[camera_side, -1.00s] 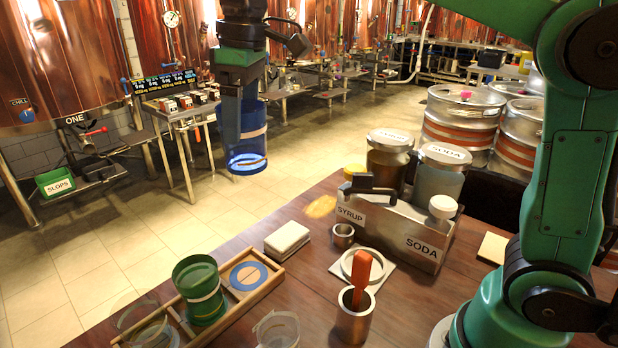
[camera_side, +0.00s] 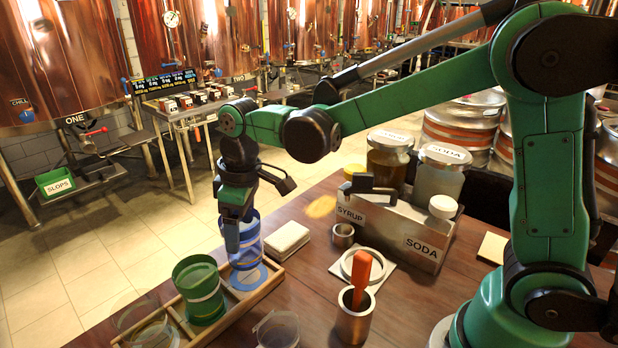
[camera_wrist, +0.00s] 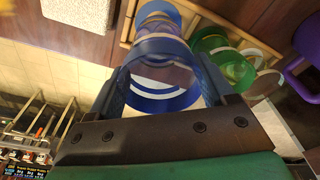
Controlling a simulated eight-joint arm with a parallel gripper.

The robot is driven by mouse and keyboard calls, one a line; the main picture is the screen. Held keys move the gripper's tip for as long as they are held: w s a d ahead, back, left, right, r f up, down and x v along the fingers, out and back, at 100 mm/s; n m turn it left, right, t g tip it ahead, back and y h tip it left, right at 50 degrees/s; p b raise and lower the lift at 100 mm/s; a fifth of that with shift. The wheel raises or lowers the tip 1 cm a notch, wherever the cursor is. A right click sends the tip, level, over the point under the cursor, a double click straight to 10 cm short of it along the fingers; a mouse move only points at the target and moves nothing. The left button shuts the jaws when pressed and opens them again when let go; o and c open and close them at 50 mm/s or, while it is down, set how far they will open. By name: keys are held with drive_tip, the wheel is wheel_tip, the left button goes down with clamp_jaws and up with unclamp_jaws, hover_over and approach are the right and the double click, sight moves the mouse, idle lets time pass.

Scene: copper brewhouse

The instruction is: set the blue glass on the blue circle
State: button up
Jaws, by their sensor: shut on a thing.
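The blue glass (camera_side: 251,240) is upright in my gripper (camera_side: 238,238), over the blue circle (camera_side: 250,285) in the wooden tray. Part of the blue circle (camera_wrist: 159,8) shows beyond the glass.
A green glass (camera_side: 200,290) stands in the tray (camera_side: 225,318), just left of the blue glass. Clear glasses (camera_side: 277,330) are near the front. A white block (camera_side: 287,242) lies close on the right. A steel cup with an orange-handled tool (camera_side: 355,318) stands farther right.

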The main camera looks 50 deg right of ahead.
sight(243, 242)
drive_tip(key=shift+f, duration=1.85)
drive_tip(key=shift+f, duration=0.1)
drive_tip(key=o, duration=1.3)
wheel_tip(243, 242, up, 12)
drive_tip(key=s, duration=0.1)
drive_tip(key=s+d+f+m+t, duration=0.4)
drive_tip(key=s+d+m+t, duration=0.2)
drive_tip(key=s+d, duration=0.2)
drive_tip(key=shift+s+f+m+h, duration=0.3)
drive_tip(key=shift+s+h, duration=0.1)
